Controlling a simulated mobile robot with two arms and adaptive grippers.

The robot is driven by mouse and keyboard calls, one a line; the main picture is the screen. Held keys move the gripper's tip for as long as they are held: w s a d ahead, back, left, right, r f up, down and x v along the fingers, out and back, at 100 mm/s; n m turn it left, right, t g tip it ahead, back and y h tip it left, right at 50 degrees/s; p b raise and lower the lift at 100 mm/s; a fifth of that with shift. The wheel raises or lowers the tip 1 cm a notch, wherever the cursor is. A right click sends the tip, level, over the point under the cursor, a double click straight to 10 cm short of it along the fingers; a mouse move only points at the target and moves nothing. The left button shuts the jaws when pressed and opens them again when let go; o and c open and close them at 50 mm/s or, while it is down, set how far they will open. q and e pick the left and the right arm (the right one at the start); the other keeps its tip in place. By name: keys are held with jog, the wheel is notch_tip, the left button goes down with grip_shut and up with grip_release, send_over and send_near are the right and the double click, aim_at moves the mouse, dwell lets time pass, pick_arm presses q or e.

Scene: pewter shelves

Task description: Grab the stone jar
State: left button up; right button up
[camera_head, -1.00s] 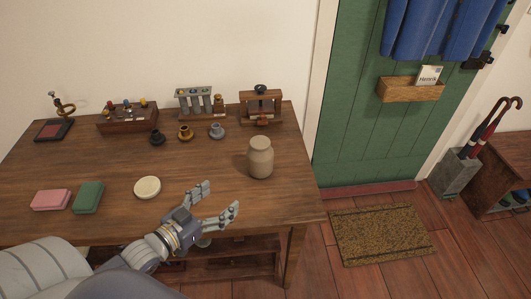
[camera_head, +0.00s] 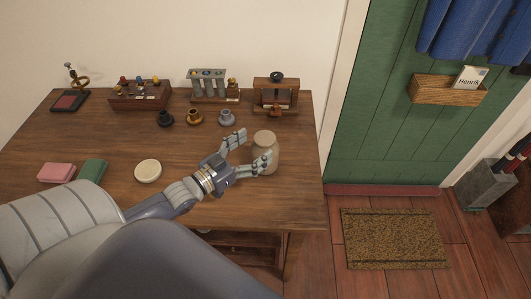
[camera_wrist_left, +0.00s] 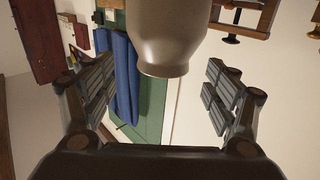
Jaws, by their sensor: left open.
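The stone jar (camera_head: 267,146) is a beige, rounded jar standing upright near the right end of the wooden table (camera_head: 225,205). My left gripper (camera_head: 252,149) is open, its fingers pointing at the jar from the left. In the head view one finger lies in front of the jar's lower part and the other is to its upper left. In the left wrist view the jar (camera_wrist_left: 166,32) shows between the two spread fingers, toward the top. I cannot tell whether a finger touches it. My right gripper is not in view.
Behind the jar stand a wooden press (camera_head: 275,96), a rack of tubes (camera_head: 208,87) and small dark, brass and grey pots (camera_head: 195,117). A round cream dish (camera_head: 148,171), a green block (camera_head: 92,173) and a pink block (camera_head: 56,172) lie to the left.

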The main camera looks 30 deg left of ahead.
aim_at(265, 137)
pick_arm(q)
jog(key=shift+w+r, duration=0.2)
jog(key=shift+w, duration=0.6)
jog(key=shift+p+x, duration=0.35)
jog(key=shift+x, duration=0.85)
jog(key=shift+w+d+f, duration=0.1)
jog(key=shift+w+f, duration=0.1)
jog(key=shift+w, duration=0.35)
jog(key=shift+c, duration=0.3)
jog(key=c, duration=1.8)
jog(key=shift+r, duration=0.15)
grip_shut()
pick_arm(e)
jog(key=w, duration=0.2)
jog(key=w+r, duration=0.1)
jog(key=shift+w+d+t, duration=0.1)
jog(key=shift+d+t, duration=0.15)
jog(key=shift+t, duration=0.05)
